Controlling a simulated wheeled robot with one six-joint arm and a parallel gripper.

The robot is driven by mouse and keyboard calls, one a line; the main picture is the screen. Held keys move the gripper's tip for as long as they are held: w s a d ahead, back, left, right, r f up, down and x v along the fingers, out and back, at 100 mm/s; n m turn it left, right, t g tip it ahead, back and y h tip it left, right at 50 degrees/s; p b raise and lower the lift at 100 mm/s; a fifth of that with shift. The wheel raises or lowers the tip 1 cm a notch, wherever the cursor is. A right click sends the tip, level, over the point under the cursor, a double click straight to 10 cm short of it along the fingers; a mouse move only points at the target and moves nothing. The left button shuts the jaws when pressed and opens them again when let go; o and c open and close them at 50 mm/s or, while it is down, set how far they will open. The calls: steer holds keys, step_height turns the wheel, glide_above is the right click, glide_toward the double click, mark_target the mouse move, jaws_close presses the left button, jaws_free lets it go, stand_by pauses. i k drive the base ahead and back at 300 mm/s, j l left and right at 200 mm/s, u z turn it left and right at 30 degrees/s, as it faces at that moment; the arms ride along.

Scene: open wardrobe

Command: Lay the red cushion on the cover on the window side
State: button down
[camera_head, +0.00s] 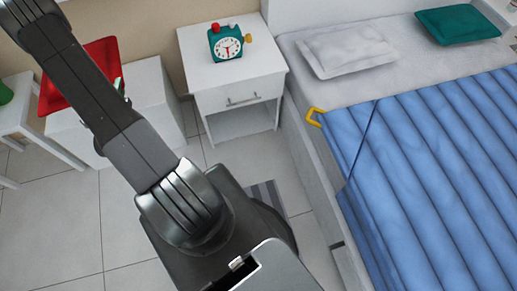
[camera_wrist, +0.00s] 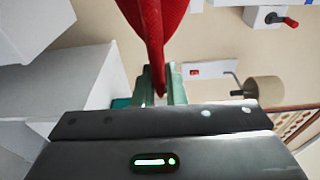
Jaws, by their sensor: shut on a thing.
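The red cushion (camera_head: 103,52) shows at the upper left of the head view, partly hidden behind my arm. In the wrist view my gripper (camera_wrist: 161,80) is shut on the edge of the red cushion (camera_wrist: 154,18), which hangs between its fingers. In the head view the gripper is mostly hidden by my arm. The cushion is well apart from the cover. I cannot tell which side has the window.
A white pillow (camera_head: 345,50) and a green cushion (camera_head: 457,25) lie at the bed's head. A white nightstand (camera_head: 240,95) with a green clock (camera_head: 226,43) stands beside the bed. A white cabinet (camera_head: 150,85) is behind my arm. Tiled floor is clear at the lower left.

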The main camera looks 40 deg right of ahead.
mark_target(441, 247)
steer(key=k+j, duration=0.3)
steer(key=k, duration=0.15)
steer(key=k+j, duration=0.55)
steer(key=k, duration=0.3)
steer(key=k+j+z, duration=0.3)
steer(key=k, duration=0.15)
steer(key=k+z, duration=0.3)
steer(key=k, duration=0.15)
steer(key=z, duration=1.3)
